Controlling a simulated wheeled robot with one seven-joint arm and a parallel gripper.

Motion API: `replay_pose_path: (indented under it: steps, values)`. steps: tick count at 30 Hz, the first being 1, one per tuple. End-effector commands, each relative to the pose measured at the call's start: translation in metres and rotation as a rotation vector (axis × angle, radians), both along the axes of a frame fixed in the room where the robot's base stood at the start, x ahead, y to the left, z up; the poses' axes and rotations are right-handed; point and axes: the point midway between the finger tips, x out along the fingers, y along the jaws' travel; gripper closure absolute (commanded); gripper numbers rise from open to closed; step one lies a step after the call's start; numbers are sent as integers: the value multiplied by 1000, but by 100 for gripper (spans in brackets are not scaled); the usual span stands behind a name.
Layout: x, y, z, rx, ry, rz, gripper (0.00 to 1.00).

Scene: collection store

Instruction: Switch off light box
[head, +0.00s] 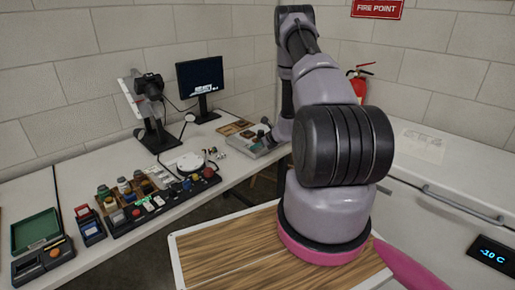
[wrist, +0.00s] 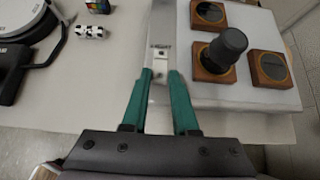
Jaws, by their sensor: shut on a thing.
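The light box (wrist: 215,95) is a pale, flat-topped box at the right of the wrist view. On it are several wooden-framed round dark pieces (wrist: 268,68) and a black knob-like cylinder (wrist: 228,46). In the head view the light box (head: 249,148) lies on the far bench, partly hidden by my arm. My gripper (wrist: 160,76) has teal fingers at the box's left side, closed on a small metallic part (wrist: 160,66) below a small dark label. The fingers hide most of this part, and I cannot tell whether it is the switch. The box top shows no clear glow.
A black-and-white patterned cylinder (wrist: 90,31) and a coloured cube (wrist: 97,6) lie left of my gripper. The bench also holds a monitor (head: 201,77), a camera stand (head: 158,137), a round white device (head: 191,162) and racks of small items. A wood-topped surface (head: 225,250) is close in front.

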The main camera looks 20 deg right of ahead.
Motion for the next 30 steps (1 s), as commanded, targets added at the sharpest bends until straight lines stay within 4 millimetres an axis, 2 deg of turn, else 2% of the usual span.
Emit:
replay_pose_path:
  steps: [8,9,10,22,30]
  values:
    - [-1,-1,-1,-3,8,-1,100]
    - [-1,-1,-1,-2,7,-1,65]
    - [-1,-1,-1,-2,7,-1,60]
    - [-5,-3,5,-3,4,-2,60]
    - [-42,-17,37,-2,6,-4,60]
